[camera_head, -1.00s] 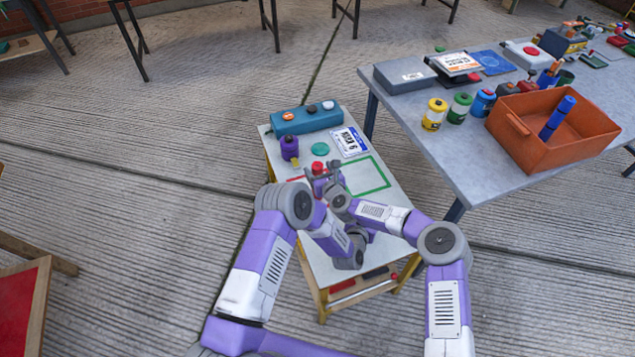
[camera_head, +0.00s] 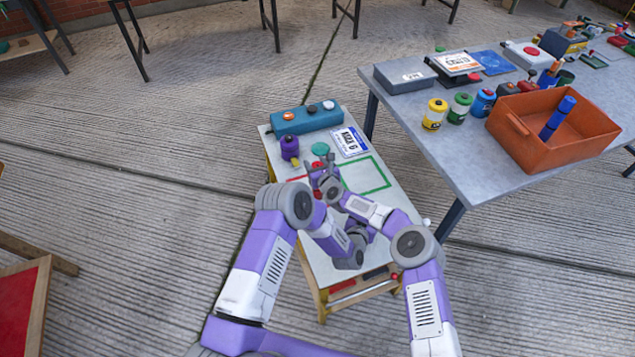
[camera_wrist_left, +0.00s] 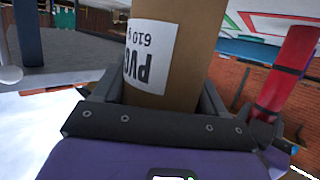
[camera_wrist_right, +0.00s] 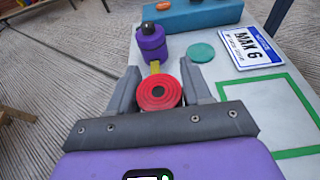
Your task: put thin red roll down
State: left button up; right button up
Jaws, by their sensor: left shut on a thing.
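The thin red roll (camera_wrist_right: 158,92) shows end-on between the fingers of my right gripper (camera_wrist_right: 158,66), which look spread, with gaps at the roll's sides. In the left wrist view the red roll (camera_wrist_left: 291,70) has a dark band, and its far end seems to meet the white tabletop. In the head view a bit of red shows below my right gripper (camera_head: 322,166). My left gripper (camera_wrist_left: 158,90) is shut on a brown cardboard roll (camera_wrist_left: 175,45) with a white printed label. In the head view, my arms mostly hide the left gripper and brown roll.
A grey table (camera_head: 440,130) with an orange crate (camera_head: 510,130) stands at right.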

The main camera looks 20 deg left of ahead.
grip_shut()
jog(key=shift+r, duration=0.15)
